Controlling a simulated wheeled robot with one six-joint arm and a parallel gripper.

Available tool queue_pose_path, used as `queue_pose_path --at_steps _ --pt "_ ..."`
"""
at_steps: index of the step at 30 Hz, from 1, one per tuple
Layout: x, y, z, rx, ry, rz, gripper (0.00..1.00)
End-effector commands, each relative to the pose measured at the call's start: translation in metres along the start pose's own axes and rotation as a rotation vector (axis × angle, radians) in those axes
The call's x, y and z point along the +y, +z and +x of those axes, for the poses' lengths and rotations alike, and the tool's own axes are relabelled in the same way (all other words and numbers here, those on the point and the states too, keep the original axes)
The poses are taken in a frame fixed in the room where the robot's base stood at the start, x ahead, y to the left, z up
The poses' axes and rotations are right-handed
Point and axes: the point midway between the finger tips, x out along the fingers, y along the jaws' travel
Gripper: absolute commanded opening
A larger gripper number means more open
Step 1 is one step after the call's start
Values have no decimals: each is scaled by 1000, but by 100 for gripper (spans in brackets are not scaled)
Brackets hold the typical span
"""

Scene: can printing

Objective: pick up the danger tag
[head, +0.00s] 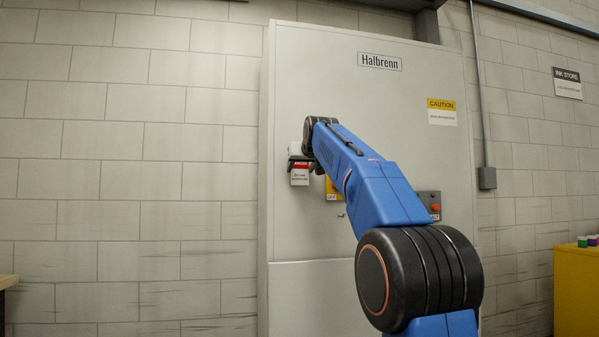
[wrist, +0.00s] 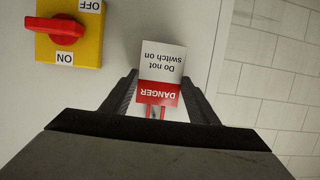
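The danger tag (wrist: 161,68) has a red "DANGER" band and a white part reading "Do not switch on". It appears upside down in the wrist view. In the head view the tag (head: 300,177) hangs just below my gripper (head: 299,154), near the left edge of the grey cabinet. In the wrist view my gripper (wrist: 160,78) is open, one finger on each side of the tag's red end. Gaps show beside the narrow strip above the band. I cannot tell whether a fingertip touches the tag's edge.
A red rotary switch on a yellow plate (wrist: 87,40) is close by on the cabinet (head: 340,85). A control box with an orange button (head: 435,207) is further right, partly behind my arm. Brick wall (wrist: 292,60) lies beyond the cabinet's edge.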

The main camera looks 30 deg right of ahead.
Motion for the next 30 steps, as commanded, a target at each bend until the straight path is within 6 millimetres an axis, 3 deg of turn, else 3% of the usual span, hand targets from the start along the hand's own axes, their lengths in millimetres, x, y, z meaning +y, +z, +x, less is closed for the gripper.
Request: queue_pose_path --at_steps 11,20,30 --pt "0 -1 0 0 0 0 33" --pt "0 -13 -4 0 0 0 33" --pt "0 -8 -30 1 0 0 33"
